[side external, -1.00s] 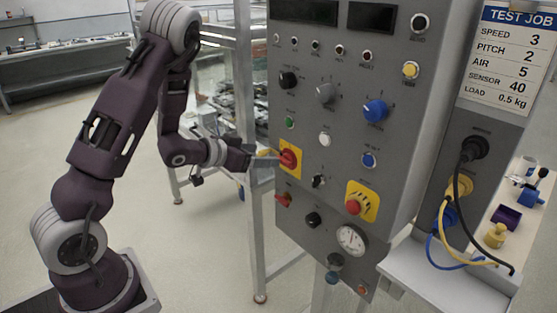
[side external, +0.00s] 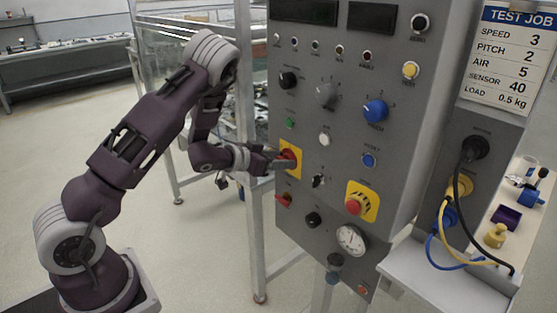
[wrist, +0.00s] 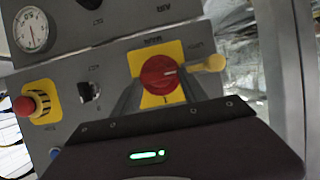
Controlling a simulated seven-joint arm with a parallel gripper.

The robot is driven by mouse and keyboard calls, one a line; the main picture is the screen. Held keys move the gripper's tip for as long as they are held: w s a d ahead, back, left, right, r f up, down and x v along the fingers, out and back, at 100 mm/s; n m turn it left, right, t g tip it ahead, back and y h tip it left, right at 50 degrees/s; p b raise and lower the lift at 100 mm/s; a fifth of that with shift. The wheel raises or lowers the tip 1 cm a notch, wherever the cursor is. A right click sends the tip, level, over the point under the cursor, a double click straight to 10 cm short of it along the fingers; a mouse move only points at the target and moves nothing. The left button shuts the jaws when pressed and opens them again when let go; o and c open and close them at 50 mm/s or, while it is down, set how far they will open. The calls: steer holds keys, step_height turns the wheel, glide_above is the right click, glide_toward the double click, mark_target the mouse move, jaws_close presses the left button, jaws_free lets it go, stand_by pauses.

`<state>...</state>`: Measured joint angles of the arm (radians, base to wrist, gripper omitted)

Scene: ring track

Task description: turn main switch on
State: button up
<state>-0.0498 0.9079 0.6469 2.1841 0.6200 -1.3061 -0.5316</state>
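The main switch is a red rotary knob (wrist: 158,74) on a yellow plate (wrist: 140,58) on the grey control panel. A pale pointer line on the knob points to the right in the wrist view. In the side view the red knob (side external: 288,155) is partly hidden behind my gripper (side external: 283,162). In the wrist view my gripper (wrist: 161,88) is open, with one finger on each side of the knob. I cannot tell whether either finger touches it.
A yellow-ended piece (wrist: 208,64) sits close beside the plate in the wrist view. A red emergency button (side external: 353,207) on yellow, a black knob (side external: 313,219) and a gauge (side external: 351,239) are nearby. A metal frame post (side external: 247,100) stands left of the panel.

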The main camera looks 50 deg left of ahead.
steer(key=c, duration=0.5)
steer(key=shift+c, duration=0.2)
steer(key=m+t+y, duration=0.1)
steer(key=m+y, duration=0.1)
steer(key=m, duration=0.2)
steer(key=d+f+m+t+y, duration=0.1)
steer(key=m+y, duration=0.1)
steer(key=m, duration=0.3)
steer(key=m+t+y, duration=0.1)
steer(key=m+y, duration=0.1)
steer(key=m, duration=0.2)
steer(key=shift+d+f+y, duration=0.25)
steer(key=shift+y, duration=0.15)
steer(key=shift+m, duration=0.3)
steer(key=o, duration=1.4)
